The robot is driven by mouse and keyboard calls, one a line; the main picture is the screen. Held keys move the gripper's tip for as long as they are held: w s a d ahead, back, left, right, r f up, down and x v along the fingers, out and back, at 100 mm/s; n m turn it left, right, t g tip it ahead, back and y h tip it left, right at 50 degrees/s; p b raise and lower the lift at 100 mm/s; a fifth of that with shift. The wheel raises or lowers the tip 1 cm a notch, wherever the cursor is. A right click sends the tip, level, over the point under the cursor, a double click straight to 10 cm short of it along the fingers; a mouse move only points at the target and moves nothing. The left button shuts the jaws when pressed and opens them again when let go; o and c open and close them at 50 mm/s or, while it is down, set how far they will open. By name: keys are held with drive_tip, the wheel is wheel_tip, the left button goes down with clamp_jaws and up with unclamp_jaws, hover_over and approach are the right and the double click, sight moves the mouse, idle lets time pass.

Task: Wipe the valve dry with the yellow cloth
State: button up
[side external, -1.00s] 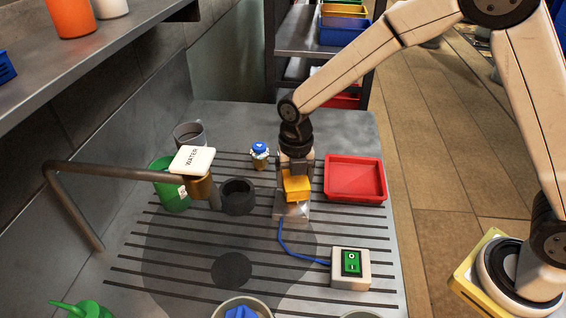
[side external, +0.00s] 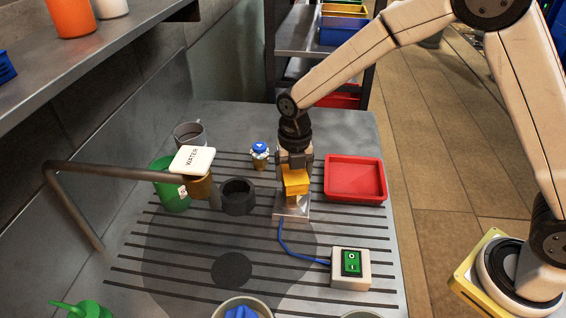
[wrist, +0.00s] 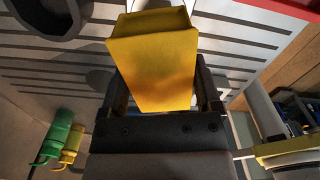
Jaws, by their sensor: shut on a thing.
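My gripper (side external: 297,172) points down over the drainboard, right of centre in the side view. It is shut on a yellow, box-shaped thing, which I take as the yellow cloth (side external: 296,186). In the wrist view the yellow cloth (wrist: 152,65) sits between the two dark fingers, with an orange-brown patch. It is above or on a small metal plate (side external: 291,209); I cannot tell if they touch. A small brass-coloured fitting with a blue top, perhaps the valve (side external: 260,156), stands upright to the left, apart from my gripper.
A red tray (side external: 355,160) lies right of my gripper. A switch box (side external: 349,279) joins the plate by a blue cable. Slatted board in front is mostly clear.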

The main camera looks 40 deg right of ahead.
drive_tip(key=shift+s+a, duration=0.15)
drive_tip(key=shift+s, duration=0.05)
drive_tip(key=shift+s+a, duration=0.3)
drive_tip(key=shift+s, duration=0.25)
drive_tip(key=shift+w, duration=0.15)
drive_tip(key=shift+w+d+f, duration=0.15)
drive_tip(key=shift+w+d, duration=0.3)
drive_tip(key=shift+w, duration=0.15)
idle(0.3)
drive_tip(key=shift+s+a, duration=0.15)
drive_tip(key=shift+s+a, duration=0.3)
drive_tip(key=shift+s, duration=0.25)
